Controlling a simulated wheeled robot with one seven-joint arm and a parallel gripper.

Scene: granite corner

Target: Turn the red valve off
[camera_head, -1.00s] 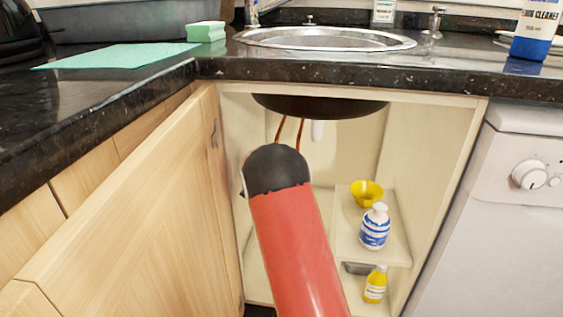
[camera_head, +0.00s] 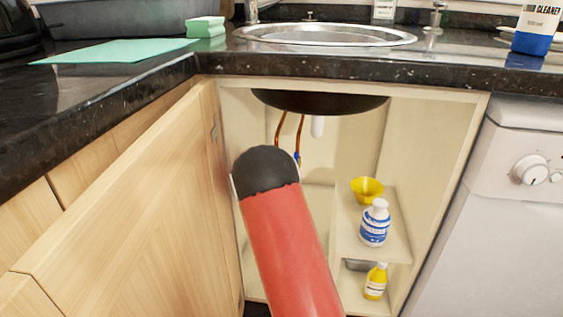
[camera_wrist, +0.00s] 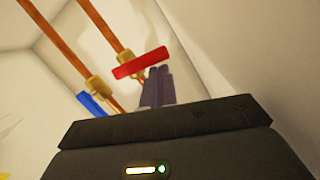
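The red valve (camera_wrist: 141,62) shows in the wrist view as a red bar handle on a brass body, on the right-hand copper pipe. Its handle lies across the pipe, tilted up to the right. My gripper (camera_wrist: 158,72) has its two dark fingers close together with nothing visible between them. The fingertips are just below the right half of the red handle; I cannot tell whether they touch it. In the head view my red arm hides the red valve and the gripper.
A blue-handled valve (camera_wrist: 92,103) sits on the other copper pipe, left of the red one. The open cabinet door (camera_head: 130,205) stands left. A shelf on the right holds a yellow funnel (camera_head: 367,190) and a white-blue bottle (camera_head: 375,222). The sink bowl (camera_head: 320,104) hangs above.

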